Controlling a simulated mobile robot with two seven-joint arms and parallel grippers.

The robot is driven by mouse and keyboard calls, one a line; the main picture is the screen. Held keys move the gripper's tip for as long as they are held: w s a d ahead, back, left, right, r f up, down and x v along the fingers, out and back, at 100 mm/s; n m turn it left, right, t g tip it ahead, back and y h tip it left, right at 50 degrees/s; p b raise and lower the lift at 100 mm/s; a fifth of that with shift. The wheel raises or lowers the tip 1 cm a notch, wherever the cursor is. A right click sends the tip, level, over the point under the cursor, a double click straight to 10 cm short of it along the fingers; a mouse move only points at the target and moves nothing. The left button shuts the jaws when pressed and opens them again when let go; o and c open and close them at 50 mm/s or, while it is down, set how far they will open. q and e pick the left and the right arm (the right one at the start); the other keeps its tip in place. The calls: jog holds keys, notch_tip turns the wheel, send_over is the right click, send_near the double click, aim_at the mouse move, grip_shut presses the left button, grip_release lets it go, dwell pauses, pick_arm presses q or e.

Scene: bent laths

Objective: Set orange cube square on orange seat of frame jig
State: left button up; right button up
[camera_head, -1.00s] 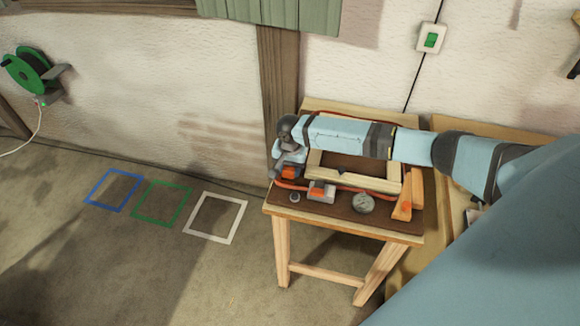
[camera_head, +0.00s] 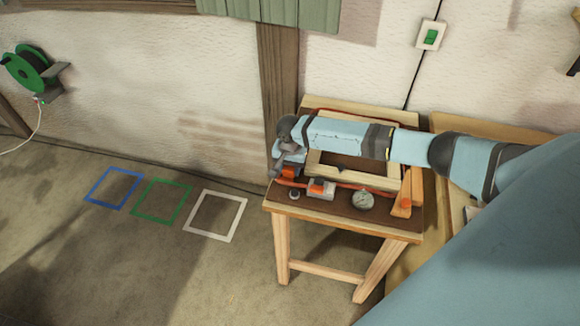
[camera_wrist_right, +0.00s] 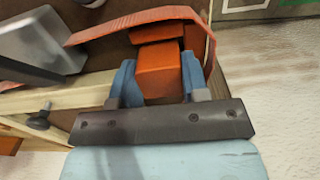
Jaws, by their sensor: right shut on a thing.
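My right gripper (camera_head: 279,172) is at the left end of the small wooden table. In the wrist view its two blue fingers (camera_wrist_right: 157,88) are shut on the orange cube (camera_wrist_right: 158,72). Another orange surface (camera_wrist_right: 154,33) lies just beyond the cube, possibly the seat; I cannot tell whether the two touch. The pale wooden frame jig (camera_head: 365,181) lies on the table under my right forearm, which hides part of it. In the head view the gripper and arm cover much of the cube's surroundings. My left gripper is not in view.
A red band (camera_wrist_right: 130,22) curves close around the gripper. A grey block with an orange part (camera_head: 319,190), a round dial (camera_head: 363,200) and a wooden piece with an orange spot (camera_head: 401,207) lie along the table's front.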

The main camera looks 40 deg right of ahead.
jog(key=o, duration=0.6)
jog(key=shift+s+f, duration=0.15)
jog(key=shift+f, duration=0.05)
jog(key=o, duration=0.4)
jog(key=shift+s, duration=0.15)
jog(key=shift+a, duration=0.15)
jog(key=shift+f, duration=0.1)
